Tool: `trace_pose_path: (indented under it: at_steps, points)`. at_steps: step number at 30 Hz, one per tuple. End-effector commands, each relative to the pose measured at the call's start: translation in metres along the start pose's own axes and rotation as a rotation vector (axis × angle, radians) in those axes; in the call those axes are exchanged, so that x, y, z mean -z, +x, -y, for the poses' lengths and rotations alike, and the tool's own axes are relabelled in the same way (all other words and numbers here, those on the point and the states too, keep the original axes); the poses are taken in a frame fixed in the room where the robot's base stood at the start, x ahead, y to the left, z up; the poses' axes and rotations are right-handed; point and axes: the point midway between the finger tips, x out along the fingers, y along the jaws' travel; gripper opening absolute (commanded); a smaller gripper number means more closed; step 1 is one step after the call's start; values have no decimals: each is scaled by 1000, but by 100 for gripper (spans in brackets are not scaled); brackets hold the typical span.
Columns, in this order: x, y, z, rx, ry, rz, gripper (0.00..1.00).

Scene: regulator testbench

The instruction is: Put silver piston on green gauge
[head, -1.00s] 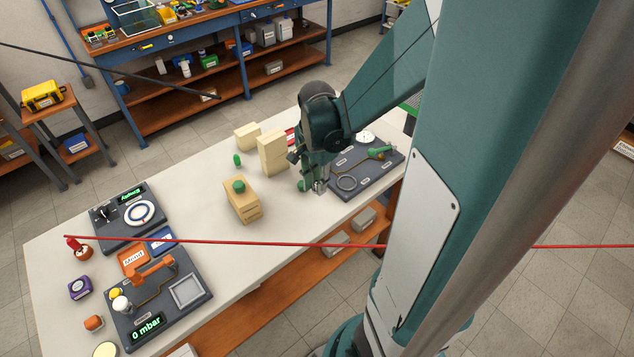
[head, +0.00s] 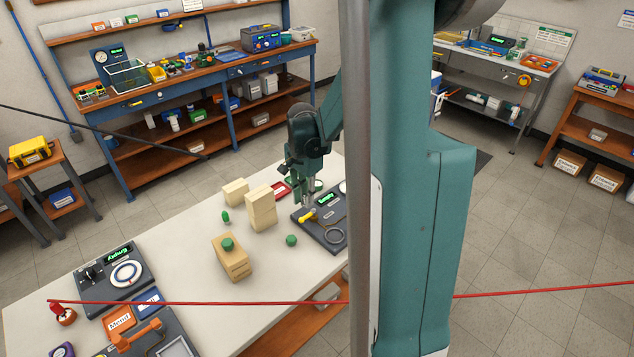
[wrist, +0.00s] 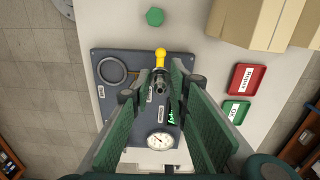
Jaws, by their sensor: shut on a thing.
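My gripper (head: 306,203) hangs over the left part of the dark panel (wrist: 110,110). In the wrist view its fingers (wrist: 160,80) are shut on a small silver cylinder, seemingly the silver piston (wrist: 159,86), end-on to the camera. A yellow knob (wrist: 160,57) shows just beyond the fingertips; whether the piston touches it I cannot tell. The panel has a round white-faced dial (wrist: 160,140) and a green-lit display (head: 326,198). A green many-sided piece (head: 291,240) stands on the table beside the panel, and also shows in the wrist view (wrist: 155,16). Which thing is the green gauge is unclear.
Wooden blocks (head: 260,207) stand left of the panel, one with a green piece (head: 227,244) on top. Red (wrist: 246,77) and green (wrist: 236,111) trays lie beside the panel. A red line (head: 200,302) crosses the head view.

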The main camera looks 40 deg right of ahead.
Motion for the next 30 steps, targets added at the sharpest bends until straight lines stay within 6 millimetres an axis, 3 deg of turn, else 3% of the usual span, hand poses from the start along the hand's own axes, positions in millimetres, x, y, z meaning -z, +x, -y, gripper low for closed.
trace_pose_path:
  at_steps: [15,30]
  points:
    - [94,-9,74,0,20,0,6]
    - [177,-3,124,-1,36,0,6]
